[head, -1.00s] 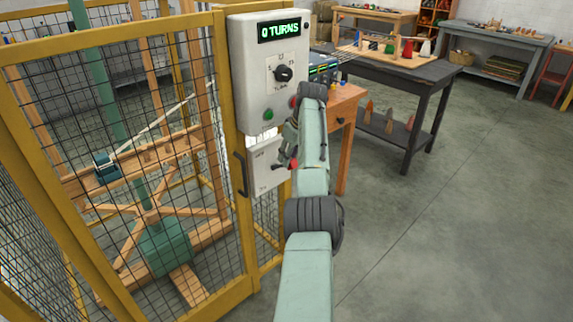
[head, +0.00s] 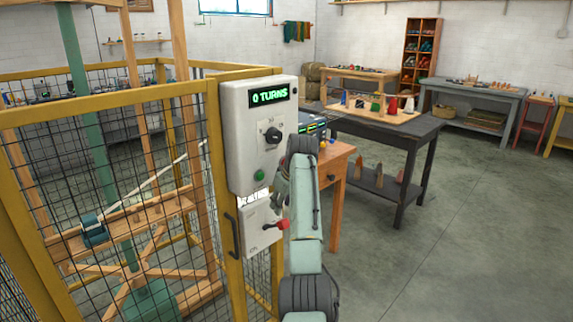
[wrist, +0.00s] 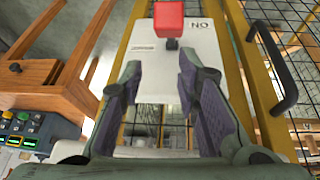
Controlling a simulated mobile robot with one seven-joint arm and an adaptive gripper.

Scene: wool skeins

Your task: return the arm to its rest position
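My gripper (head: 281,190) is beside the right edge of the wire cage's post, in front of the control boxes. In the wrist view my gripper (wrist: 158,68) has its two purple-padded fingers apart, with nothing between them. A lever with a red handle (head: 283,224) sticks out to the right from the lower white switch box (head: 258,240). The red handle (wrist: 168,15) also shows beyond my fingertips, apart from them. My arm is raised in front of the cage, partly covering the upper control box (head: 247,160).
The upper control box's display (head: 269,96) reads "0 TURNS". The yellow-framed cage (head: 110,98) fills the left. A wooden table (head: 340,160) and a dark workbench (head: 415,132) stand behind my arm. The floor (head: 460,240) at right is clear.

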